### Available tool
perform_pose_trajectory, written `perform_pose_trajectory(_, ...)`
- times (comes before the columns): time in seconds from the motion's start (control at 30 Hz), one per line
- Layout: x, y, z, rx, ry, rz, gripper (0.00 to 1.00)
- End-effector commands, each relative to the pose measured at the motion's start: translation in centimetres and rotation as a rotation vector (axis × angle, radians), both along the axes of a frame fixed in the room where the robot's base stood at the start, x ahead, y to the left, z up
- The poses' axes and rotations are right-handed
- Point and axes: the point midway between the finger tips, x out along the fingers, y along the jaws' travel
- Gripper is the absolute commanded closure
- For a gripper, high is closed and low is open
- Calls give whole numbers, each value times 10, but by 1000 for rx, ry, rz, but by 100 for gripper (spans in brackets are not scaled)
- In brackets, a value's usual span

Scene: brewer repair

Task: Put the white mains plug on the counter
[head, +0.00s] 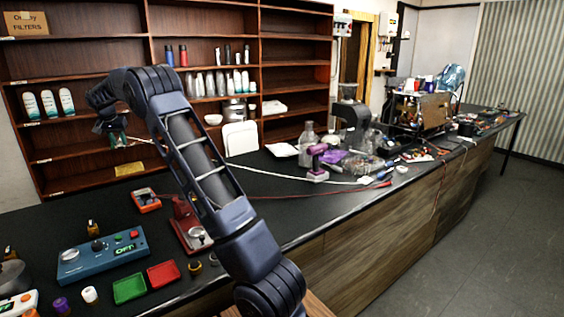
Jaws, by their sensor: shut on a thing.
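My gripper (115,139) is at the left, above the back of the black counter (325,205) and in front of the wooden shelves. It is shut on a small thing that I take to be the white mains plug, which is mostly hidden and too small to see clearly. A thin white lead (285,174) seems to run from the gripper, behind my arm, and along the counter to the right. The plug appears to be held above the counter top, apart from it.
A blue control box (103,256), a green tray (129,288), a red tray (164,274) and a dark red stand (189,226) occupy the left counter. A purple tool (317,163), glass bottles and an opened brewer (421,109) stand farther right. Bare counter lies around the lead.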

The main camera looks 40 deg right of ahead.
Motion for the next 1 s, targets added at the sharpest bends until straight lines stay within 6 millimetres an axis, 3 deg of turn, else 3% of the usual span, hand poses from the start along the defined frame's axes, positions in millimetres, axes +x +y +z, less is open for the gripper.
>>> perform_pose_trajectory(0.03, 5, -25, 0, 0, 0, -26, 94)
perform_pose_trajectory(0.47, 16, -214, 1, -1, 0, -211, 94)
perform_pose_trajectory(0.77, 1, -345, 0, 1, 0, -340, 94)
perform_pose_trajectory(1.0, -25, -447, 1, 0, -1, -445, 94)
